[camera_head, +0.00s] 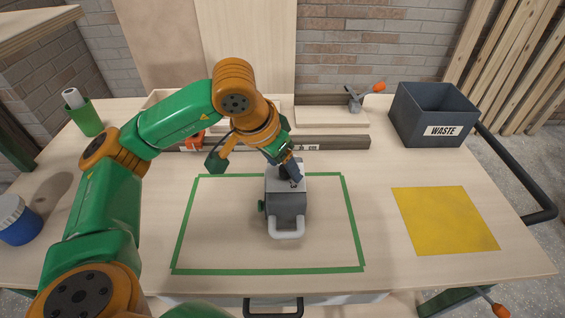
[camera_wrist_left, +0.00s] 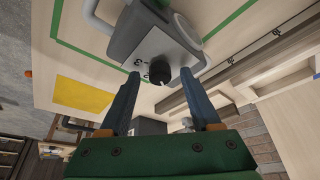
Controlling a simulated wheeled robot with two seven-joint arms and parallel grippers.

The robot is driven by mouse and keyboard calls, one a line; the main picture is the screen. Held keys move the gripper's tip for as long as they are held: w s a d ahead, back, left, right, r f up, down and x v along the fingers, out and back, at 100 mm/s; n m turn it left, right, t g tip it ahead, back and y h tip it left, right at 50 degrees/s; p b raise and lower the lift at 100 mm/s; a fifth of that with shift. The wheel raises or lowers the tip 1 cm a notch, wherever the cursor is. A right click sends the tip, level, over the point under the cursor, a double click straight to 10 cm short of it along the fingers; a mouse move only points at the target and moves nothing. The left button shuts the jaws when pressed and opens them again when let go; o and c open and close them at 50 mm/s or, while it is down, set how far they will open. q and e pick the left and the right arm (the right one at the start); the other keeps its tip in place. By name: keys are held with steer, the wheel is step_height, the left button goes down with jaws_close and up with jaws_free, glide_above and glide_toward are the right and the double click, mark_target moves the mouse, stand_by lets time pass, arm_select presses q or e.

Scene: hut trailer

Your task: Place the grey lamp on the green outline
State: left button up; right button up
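The grey lamp (camera_head: 287,208) stands on the table inside the green outline (camera_head: 353,222), near its middle, in the head view. Its pale handle faces the front edge and a green knob is on its left side. My left gripper (camera_head: 290,172) is at the lamp's far upper part and covers some of it. In the left wrist view the two fingers (camera_wrist_left: 160,78) are spread on either side of a dark round knob on the lamp (camera_wrist_left: 150,40); gaps show beside the knob. My right gripper is in neither view.
A dark waste bin (camera_head: 432,115) stands at the back right, and a yellow square (camera_head: 445,220) lies on the right. A green cup (camera_head: 86,118) and a blue jar (camera_head: 18,222) are on the left.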

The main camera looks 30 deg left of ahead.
arm_select(q)
steer(key=shift+r, duration=0.25)
steer(key=p+v, duration=0.2)
steer(key=v, duration=0.9)
steer(key=shift+s+r, duration=0.2)
steer(key=shift+r, duration=0.15)
